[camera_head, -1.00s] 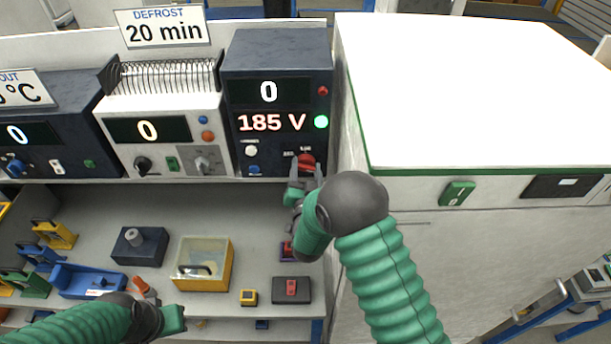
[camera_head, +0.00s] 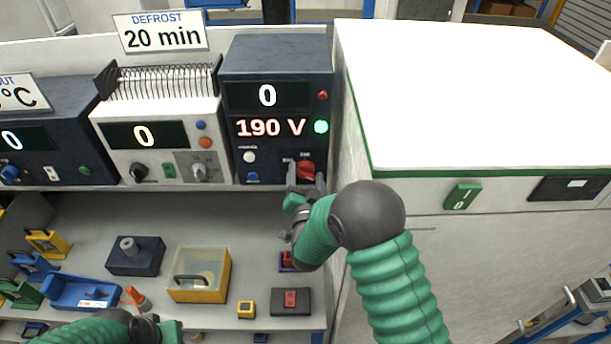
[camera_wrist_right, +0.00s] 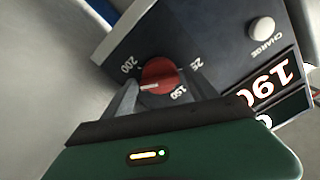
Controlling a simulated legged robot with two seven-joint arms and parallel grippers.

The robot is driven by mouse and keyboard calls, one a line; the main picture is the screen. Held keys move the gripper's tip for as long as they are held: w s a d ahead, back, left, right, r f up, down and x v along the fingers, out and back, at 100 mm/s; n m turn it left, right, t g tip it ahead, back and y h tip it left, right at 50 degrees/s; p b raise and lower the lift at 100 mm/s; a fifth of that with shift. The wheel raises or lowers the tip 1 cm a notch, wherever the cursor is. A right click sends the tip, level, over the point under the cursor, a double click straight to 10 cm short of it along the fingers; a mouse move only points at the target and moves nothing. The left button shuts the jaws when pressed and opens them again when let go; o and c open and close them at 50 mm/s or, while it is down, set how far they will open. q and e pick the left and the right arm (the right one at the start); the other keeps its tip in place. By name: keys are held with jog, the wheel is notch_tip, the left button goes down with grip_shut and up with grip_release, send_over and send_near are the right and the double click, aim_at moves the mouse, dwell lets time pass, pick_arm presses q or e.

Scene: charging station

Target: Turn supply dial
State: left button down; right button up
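The supply unit (camera_head: 278,62) is a dark box on the shelf. In the right wrist view the dial (camera_wrist_right: 158,82) has a white pointer line, with marks 150, 200 and a partly hidden 25. My right gripper (camera_head: 306,184) is at the dial, its fingers (camera_wrist_right: 168,100) on either side of it; whether they touch it is unclear. My left gripper (camera_head: 172,330) is low at the bottom edge, its fingers cut off.
A white charge knob (camera_wrist_right: 262,29) sits beside the dial. A white unit (camera_head: 155,135) stands to the left, and a large white cabinet (camera_head: 470,100) is close on the right. The lower shelf holds a yellow box (camera_head: 200,290) and a blue tray (camera_head: 80,292).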

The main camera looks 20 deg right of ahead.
jog(key=shift+s, duration=0.1)
jog(key=shift+s+a+f+b, duration=0.1)
jog(key=shift+s+a+b, duration=0.05)
jog(key=shift+s+b, duration=0.2)
jog(key=b+v, duration=0.3)
jog(key=v, duration=1.2)
jog(key=shift+s, duration=0.4)
jog(key=shift+a, duration=0.15)
dwell(1.8)
